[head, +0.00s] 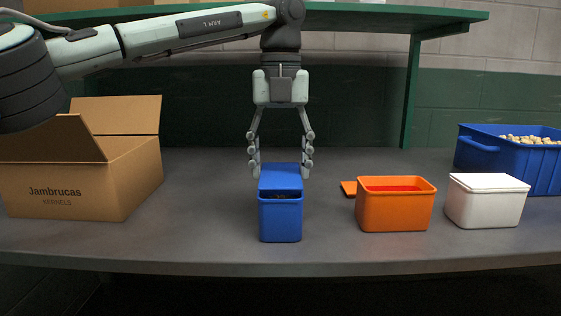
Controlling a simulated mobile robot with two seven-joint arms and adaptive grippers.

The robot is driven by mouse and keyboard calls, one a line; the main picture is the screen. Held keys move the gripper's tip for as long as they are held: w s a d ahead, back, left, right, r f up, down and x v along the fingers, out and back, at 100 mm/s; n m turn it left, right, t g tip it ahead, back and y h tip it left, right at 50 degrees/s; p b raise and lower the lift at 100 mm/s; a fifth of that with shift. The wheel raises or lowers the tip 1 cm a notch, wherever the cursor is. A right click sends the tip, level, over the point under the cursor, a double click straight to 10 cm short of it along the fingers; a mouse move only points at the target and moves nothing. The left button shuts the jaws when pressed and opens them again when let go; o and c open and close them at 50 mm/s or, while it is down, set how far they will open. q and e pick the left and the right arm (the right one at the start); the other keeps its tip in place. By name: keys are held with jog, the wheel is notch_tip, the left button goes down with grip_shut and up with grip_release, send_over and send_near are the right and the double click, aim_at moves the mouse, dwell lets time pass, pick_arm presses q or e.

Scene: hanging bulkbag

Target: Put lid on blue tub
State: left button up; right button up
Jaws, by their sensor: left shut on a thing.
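The blue tub (280,222) stands upright near the table's front edge. The blue lid (280,178) is over the rear part of the tub's opening. A dark gap with some contents shows between the lid's front edge and the tub's front rim. I cannot tell whether the lid touches the tub at the back. My left gripper (281,172) points down from above with one finger on each side of the lid, shut on it. My right gripper is not in view.
A white lidded tub (487,205) and a blue crate (508,165) of pale pieces stand farther right. An open cardboard box (68,187) stands left. A green shelf (395,22) overhangs the back.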

pick_arm(q)
jog(key=shift+f, duration=0.5)
dwell(1.2)
jog(key=o, duration=1)
jog(key=o, duration=0.4)
